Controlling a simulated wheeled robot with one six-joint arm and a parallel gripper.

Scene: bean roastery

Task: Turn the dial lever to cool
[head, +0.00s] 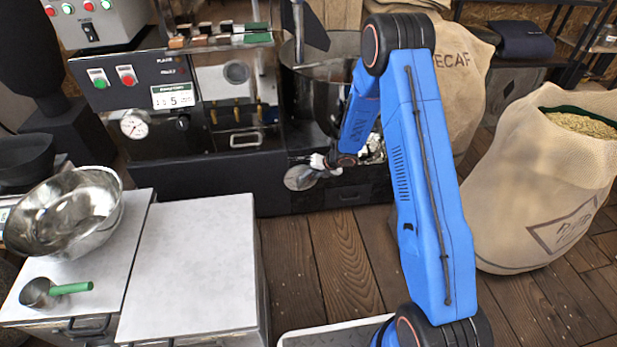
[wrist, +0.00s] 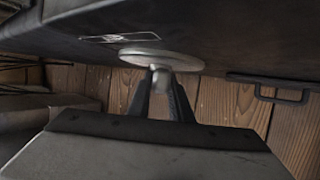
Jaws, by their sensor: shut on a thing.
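The dial lever shows in the wrist view as a pale round metal disc (wrist: 160,58) with a short stub below it, on the dark front of the machine. In the head view the round disc (head: 299,178) sits low on the machine's black base. My gripper (wrist: 161,82) has its two dark fingers on either side of the stub and is shut on it. In the head view my gripper (head: 320,163) is at the disc, and its fingertips are too small to make out. Which setting the lever points to cannot be read.
A small label plate (wrist: 120,38) is on the machine front beside the disc. A drawer handle (wrist: 270,92) is at the right. In the head view, a white-topped cabinet (head: 190,265) stands left and an open bean sack (head: 535,190) right. Wooden floor lies between.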

